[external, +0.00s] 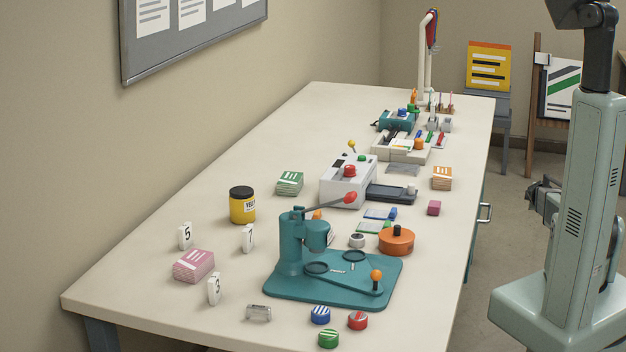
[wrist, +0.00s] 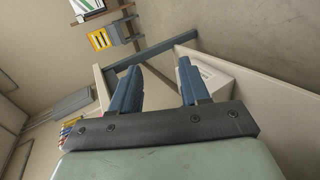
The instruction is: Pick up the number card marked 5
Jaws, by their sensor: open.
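The number card marked 5 (external: 185,236) is a small white upright card near the left edge of the table in the external view. A card marked 3 (external: 214,289) and another numbered card (external: 248,238), its digit hard to read, stand near it. My gripper (external: 543,195) hangs beyond the table's right side in the external view, far from the cards. In the wrist view my gripper (wrist: 158,80) shows two blue fingers apart with nothing between them. The card marked 5 does not show in the wrist view.
A pink card stack (external: 194,266) sits just in front of the 5 card. A yellow jar (external: 242,205) and a teal press (external: 290,250) stand to the right. Several coloured round pieces lie near the front edge. The table (external: 130,285) is clear left of the cards, beside the wall.

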